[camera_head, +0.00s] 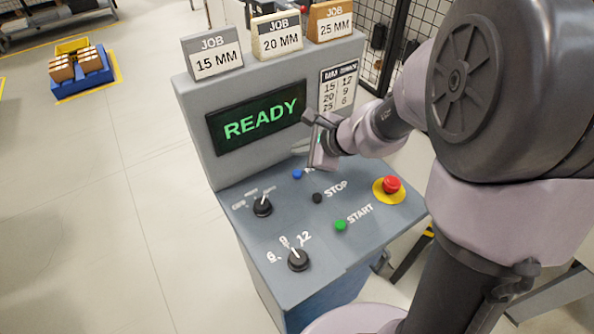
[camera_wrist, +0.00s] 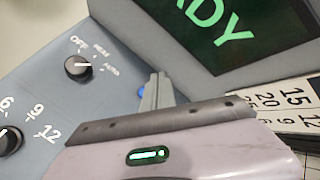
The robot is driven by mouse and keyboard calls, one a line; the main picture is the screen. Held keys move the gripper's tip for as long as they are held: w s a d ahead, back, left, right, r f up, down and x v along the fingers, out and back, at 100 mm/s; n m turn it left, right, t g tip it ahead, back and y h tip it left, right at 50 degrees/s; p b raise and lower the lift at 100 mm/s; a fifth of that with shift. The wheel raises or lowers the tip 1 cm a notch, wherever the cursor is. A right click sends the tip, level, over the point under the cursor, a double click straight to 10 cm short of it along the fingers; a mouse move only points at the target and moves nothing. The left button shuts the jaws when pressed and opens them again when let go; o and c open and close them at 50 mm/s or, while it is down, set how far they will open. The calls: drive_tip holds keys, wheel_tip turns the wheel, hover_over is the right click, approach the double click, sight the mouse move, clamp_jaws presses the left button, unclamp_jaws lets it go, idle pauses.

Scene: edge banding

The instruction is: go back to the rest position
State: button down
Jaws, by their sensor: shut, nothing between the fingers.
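My gripper (camera_head: 308,117) is in front of the control panel, close to the right part of the display, and empty. In the wrist view its fingers (camera_wrist: 154,90) are together, with a blue button (camera_wrist: 141,92) partly hidden behind them. The display (camera_head: 257,121) reads READY in green. The grey console (camera_head: 235,190) carries a mode knob (camera_head: 262,206), which also shows in the wrist view (camera_wrist: 78,67), and a 6-9-12 knob (camera_head: 298,260) that seems to point near 9.
A green START button (camera_head: 340,225), a dark STOP button (camera_head: 317,198) and a red emergency button (camera_head: 391,185) sit on the console below my arm. Job cards (camera_head: 212,54) stand on top. A blue pallet (camera_head: 85,75) with boxes is far left. Open floor lies left.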

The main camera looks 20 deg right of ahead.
drive_tip(key=s+a+r+n+g+y+b, duration=0.1)
drive_tip(key=s+a+r+n+b, duration=0.1)
drive_tip(key=s+a+r+n, duration=0.3)
drive_tip(key=s+f+n+g+h+b, duration=0.1)
drive_tip(key=s+n+h+b, duration=0.2)
drive_tip(key=s+n, duration=0.8)
drive_tip(key=s, duration=0.8)
drive_tip(key=shift+s+d+n+h+b, duration=0.15)
drive_tip(key=shift+d+n+h+b, duration=0.15)
drive_tip(key=shift+b, duration=0.1)
